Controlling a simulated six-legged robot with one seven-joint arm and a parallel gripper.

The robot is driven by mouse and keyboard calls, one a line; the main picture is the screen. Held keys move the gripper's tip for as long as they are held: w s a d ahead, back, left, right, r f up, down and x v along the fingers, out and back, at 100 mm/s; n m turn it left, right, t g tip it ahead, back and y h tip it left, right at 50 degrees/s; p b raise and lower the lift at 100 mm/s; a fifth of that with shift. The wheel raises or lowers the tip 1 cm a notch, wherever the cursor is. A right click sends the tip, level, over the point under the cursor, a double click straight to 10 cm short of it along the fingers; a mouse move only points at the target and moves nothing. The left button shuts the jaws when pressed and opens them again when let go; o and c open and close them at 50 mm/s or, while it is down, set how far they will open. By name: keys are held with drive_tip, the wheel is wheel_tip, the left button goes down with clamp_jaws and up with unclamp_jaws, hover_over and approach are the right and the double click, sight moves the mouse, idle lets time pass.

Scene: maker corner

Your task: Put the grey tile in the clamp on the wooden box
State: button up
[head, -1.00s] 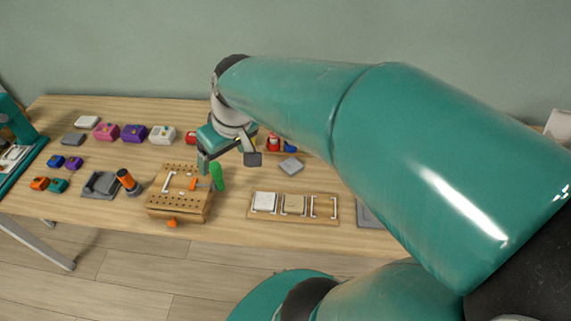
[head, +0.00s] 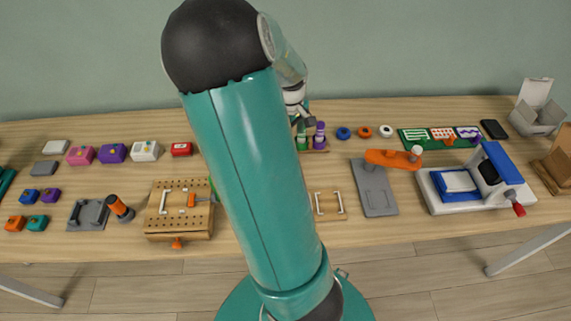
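The wooden box (head: 154,227) stands left of centre on the table. Its top has rows of holes, a white bracket (head: 165,203) and an orange piece (head: 191,200); an orange knob (head: 177,244) is at its front. I cannot tell which part is the clamp. A flat grey tile-like piece (head: 45,168) lies at the far left. Another grey tile, seen earlier behind the tray, is not visible now; my arm covers that area. My gripper (head: 305,122) is mostly hidden behind my arm at the table's back, near green and purple pieces. Its opening and contents do not show.
A wooden tray (head: 344,215) with a white bracket is partly hidden by my arm. A grey plate (head: 375,190) with an orange arm (head: 393,159) and a white-and-blue machine (head: 470,195) stand at right. Several coloured blocks and an orange-black cylinder (head: 119,207) are at left.

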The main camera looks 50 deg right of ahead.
wheel_tip(320, 180, down, 6)
drive_tip(key=shift+s+f, duration=0.1)
drive_tip(key=shift+f, duration=0.1)
drive_tip(key=shift+w+f, duration=0.2)
drive_tip(key=shift+f, duration=1.3)
drive_tip(key=shift+w+f, duration=0.15)
drive_tip(key=shift+f, duration=1.3)
drive_tip(key=c, duration=1.1)
drive_tip(key=shift+r, duration=0.1)
drive_tip(key=shift+c, duration=0.2)
